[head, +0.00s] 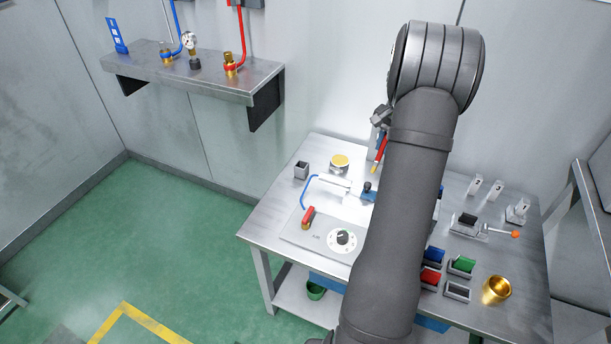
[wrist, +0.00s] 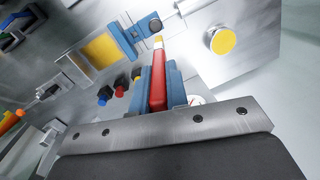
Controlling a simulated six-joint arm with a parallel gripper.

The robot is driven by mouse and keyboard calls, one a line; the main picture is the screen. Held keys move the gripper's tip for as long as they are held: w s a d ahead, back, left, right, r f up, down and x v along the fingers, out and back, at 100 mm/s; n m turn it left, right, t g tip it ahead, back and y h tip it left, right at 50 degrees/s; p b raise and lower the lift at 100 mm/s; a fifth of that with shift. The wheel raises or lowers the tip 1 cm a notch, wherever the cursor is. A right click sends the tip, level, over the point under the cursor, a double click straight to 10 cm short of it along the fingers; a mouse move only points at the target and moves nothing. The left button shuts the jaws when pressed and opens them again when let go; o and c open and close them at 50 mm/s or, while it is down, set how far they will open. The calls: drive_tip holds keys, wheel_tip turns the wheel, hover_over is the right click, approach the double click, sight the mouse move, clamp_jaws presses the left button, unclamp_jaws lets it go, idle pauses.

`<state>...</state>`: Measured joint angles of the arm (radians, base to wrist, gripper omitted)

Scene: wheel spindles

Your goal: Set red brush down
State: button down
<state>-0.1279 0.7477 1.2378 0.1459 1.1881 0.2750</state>
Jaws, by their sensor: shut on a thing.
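The red brush (head: 382,148) has a red handle and a pale yellowish tip, and is held tip-down above the bench. In the wrist view the red brush (wrist: 158,88) runs away from the camera between two blue fingers. My gripper (head: 376,143) is shut on the brush handle; its blue jaws also show in the wrist view (wrist: 157,75). The tip appears clear of the bench, toward its back edge. My own arm hides the middle of the bench, and the handle's upper end is hidden at the gripper.
The metal bench (head: 262,236) carries a yellow-topped round container (head: 339,161), a small grey open holder (head: 302,170), and a panel with a dial (head: 342,240). At right are small coloured bins (head: 461,265), a brass cup (head: 496,290) and an orange-tipped tool (head: 514,234). A wall shelf (head: 190,75) is at upper left.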

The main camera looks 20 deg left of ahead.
drive_tip(key=a+f+n+h, duration=0.1)
drive_tip(key=a+f, duration=0.1)
drive_tip(key=a, duration=1.1)
drive_tip(key=a+f+n+h, duration=0.1)
drive_tip(key=a+f, duration=0.1)
drive_tip(key=a, duration=1.2)
wheel_tip(320, 180, down, 8)
drive_tip(key=shift+s+d+r+t, duration=0.15)
drive_tip(key=shift+d+r+t, duration=0.1)
drive_tip(key=shift+t, duration=0.05)
drive_tip(key=shift+f, duration=0.1)
drive_tip(key=c, duration=1.4)
unclamp_jaws()
wheel_tip(320, 180, up, 12)
